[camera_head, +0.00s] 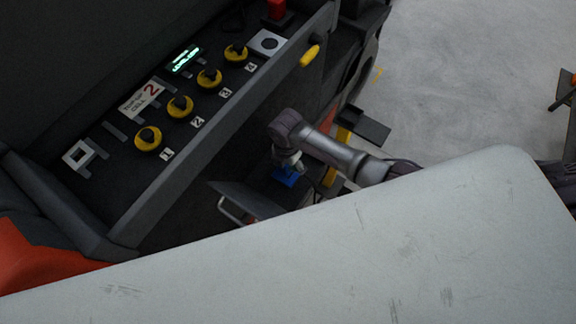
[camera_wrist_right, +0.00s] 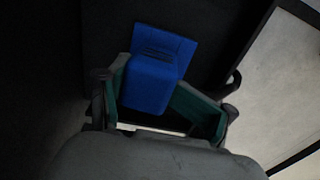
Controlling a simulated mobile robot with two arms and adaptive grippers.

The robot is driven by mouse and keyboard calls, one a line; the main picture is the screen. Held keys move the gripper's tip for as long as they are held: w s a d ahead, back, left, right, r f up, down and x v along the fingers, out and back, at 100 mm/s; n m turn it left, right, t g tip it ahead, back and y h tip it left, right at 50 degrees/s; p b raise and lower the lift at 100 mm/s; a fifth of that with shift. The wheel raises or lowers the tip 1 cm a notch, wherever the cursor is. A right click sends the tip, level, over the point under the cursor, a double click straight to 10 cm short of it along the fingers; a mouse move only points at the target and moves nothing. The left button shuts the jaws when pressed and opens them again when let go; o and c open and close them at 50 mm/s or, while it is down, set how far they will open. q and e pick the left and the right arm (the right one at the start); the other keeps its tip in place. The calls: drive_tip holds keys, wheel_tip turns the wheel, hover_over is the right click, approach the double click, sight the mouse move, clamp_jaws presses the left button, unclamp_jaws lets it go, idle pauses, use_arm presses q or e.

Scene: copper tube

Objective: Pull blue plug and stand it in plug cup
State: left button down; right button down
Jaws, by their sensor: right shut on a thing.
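The blue plug (camera_head: 285,178) shows low beside the dark console, below the end of my right arm. In the right wrist view the blue plug (camera_wrist_right: 150,84) is a block with a wider square blue part behind it, against a dark surface. My right gripper (camera_head: 291,163) reaches down onto it. In the wrist view the green-padded fingers of my right gripper (camera_wrist_right: 156,92) are on either side of the block, shut on it. I cannot tell whether the plug is still seated. I cannot make out a plug cup. My left gripper is not in view.
The console (camera_head: 185,135) with several yellow-ringed knobs fills the upper left. A dark panel with a metal handle (camera_head: 232,211) is just left of the plug. A black ledge (camera_head: 367,126) and yellow post (camera_head: 343,134) stand near my arm. A pale surface (camera_head: 400,255) covers the foreground.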

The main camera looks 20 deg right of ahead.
drive_tip(key=shift+w+a+r+p, duration=0.15)
drive_tip(key=shift+r+p, duration=0.2)
drive_tip(key=shift+r, duration=0.25)
drive_tip(key=shift+w+a+r+p, duration=0.15)
drive_tip(key=shift+r+p, duration=0.15)
drive_tip(key=shift+r, duration=0.25)
drive_tip(key=shift+w+a+r+p, duration=0.15)
drive_tip(key=shift+r+p, duration=0.2)
drive_tip(key=shift+r, duration=0.25)
drive_tip(key=shift+w+r+p, duration=0.15)
drive_tip(key=shift+r+p, duration=0.15)
drive_tip(key=shift+p, duration=0.2)
drive_tip(key=shift+r+p, duration=0.4)
drive_tip(key=shift+r, duration=0.1)
drive_tip(key=shift+f, duration=0.1)
drive_tip(key=shift+s+d+f, duration=0.15)
drive_tip(key=shift+s, duration=0.05)
